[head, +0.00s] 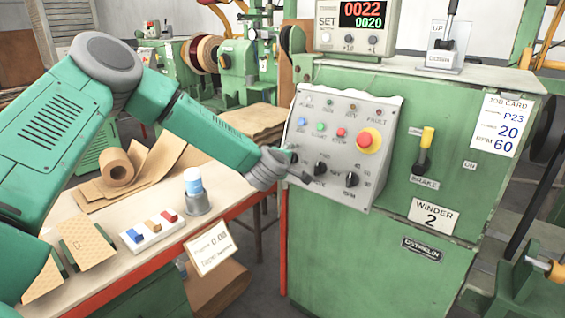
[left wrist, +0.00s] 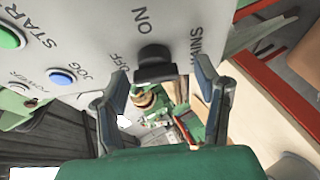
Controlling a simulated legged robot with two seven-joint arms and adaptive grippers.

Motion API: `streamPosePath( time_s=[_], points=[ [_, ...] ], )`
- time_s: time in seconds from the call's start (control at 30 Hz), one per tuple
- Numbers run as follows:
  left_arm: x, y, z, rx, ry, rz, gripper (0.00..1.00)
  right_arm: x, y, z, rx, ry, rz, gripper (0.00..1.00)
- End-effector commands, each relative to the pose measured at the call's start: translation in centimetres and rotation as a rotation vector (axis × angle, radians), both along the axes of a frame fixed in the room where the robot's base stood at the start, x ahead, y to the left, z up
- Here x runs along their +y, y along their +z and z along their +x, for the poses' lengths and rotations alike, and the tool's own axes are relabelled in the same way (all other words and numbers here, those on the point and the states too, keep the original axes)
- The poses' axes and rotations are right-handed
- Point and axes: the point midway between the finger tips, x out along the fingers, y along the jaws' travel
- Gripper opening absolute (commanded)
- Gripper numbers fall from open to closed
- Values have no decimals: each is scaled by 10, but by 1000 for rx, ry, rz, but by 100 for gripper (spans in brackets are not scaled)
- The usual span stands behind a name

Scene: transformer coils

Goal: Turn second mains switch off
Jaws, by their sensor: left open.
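The mains switch is a black knob (left wrist: 155,64) on the grey control panel (head: 338,112) of the green winder marked "WINDER 2". In the left wrist view the words ON, OFF and MAINS surround it; I cannot tell which word it points to. My left gripper (head: 296,166) is at the panel's lower left edge and hides this knob in the head view. In the left wrist view my left gripper's two fingers (left wrist: 162,78) are open, one on each side of the knob, with gaps between. My right gripper is not in view.
Other black knobs (head: 320,169) and a red emergency button (head: 369,140) sit close by on the panel. A yellow-tipped brake lever (head: 426,140) is to the right. A workbench (head: 150,262) with paper roll (head: 117,172) and small blocks stands to the left.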

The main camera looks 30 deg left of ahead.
Motion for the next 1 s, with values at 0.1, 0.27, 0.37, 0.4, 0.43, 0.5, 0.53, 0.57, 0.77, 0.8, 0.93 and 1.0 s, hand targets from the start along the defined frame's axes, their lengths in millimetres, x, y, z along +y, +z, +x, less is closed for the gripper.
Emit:
streamPosePath(
  time_s=[0.1,0.27,0.37,0.4,0.43,0.5,0.53,0.57,0.77,0.8,0.93,1.0],
  points=[
    [-6,8,-18,0,-1,-2,57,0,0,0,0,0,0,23],
    [-16,20,-50,0,-2,-4,57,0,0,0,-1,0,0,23],
    [-20,26,-68,1,0,-5,57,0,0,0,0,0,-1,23],
    [-22,28,-74,1,1,-4,57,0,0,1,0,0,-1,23],
    [-24,29,-78,2,0,-5,57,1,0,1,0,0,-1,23],
    [-26,33,-87,1,2,-5,57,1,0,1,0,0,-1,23],
    [-27,33,-89,2,2,-6,57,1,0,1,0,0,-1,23],
    [-28,34,-92,2,2,-6,57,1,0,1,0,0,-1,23],
    [-30,37,-99,2,3,-4,57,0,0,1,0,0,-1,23],
    [-30,37,-99,3,3,-4,57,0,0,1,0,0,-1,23],
    [-30,37,-99,2,3,-4,57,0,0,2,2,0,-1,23],
    [-30,37,-98,2,3,-4,57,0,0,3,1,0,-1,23]
  ],
)
